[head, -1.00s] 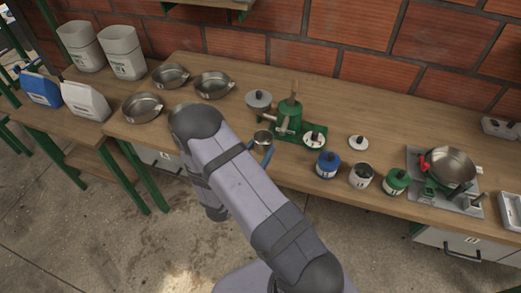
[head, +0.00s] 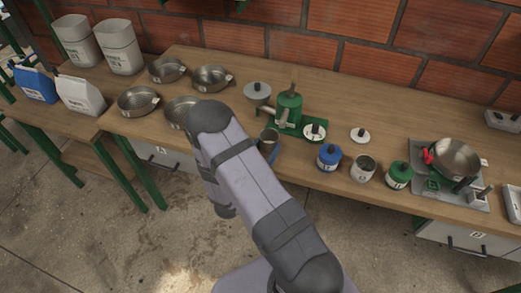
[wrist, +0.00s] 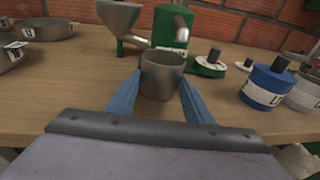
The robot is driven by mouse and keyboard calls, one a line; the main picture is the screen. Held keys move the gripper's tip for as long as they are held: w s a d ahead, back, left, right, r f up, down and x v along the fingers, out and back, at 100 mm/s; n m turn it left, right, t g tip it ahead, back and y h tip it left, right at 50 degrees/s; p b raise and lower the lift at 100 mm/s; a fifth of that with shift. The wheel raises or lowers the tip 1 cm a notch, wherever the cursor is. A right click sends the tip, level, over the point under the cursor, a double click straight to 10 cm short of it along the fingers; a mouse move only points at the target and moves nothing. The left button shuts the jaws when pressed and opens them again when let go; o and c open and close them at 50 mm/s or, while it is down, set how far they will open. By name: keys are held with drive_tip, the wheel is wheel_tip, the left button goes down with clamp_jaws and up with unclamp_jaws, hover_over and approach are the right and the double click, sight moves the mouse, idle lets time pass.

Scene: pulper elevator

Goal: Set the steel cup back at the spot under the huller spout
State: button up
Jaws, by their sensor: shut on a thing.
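The steel cup (wrist: 162,75) is upright between the two blue fingers of my gripper (wrist: 160,98) in the wrist view. It also shows in the head view (head: 269,138), with my gripper (head: 267,152) shut on it near the table's front edge. The green huller (head: 289,107) stands just behind the cup. Its steel spout (wrist: 183,24) shows above and behind the cup, a little to the right, in the wrist view. I cannot tell whether the cup's base touches the table. The spot under the spout is mostly hidden behind the cup.
A grey funnel (wrist: 120,18) stands left of the huller. Several steel pans (head: 138,101) lie to the left. Bare wood surrounds the cup in front.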

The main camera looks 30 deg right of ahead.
sight(277, 143)
drive_tip(key=shift+d, duration=2.1)
drive_tip(key=shift+d, duration=0.1)
drive_tip(key=o, duration=1.2)
drive_tip(key=b+v, duration=0.1)
drive_tip(key=v, duration=0.4)
drive_tip(key=shift+s+a+b, duration=0.15)
drive_tip(key=shift+a+b, duration=0.15)
drive_tip(key=shift+b, duration=0.05)
drive_tip(key=shift+v, duration=0.8)
drive_tip(key=shift+s+r, duration=0.1)
drive_tip(key=shift+r, duration=0.05)
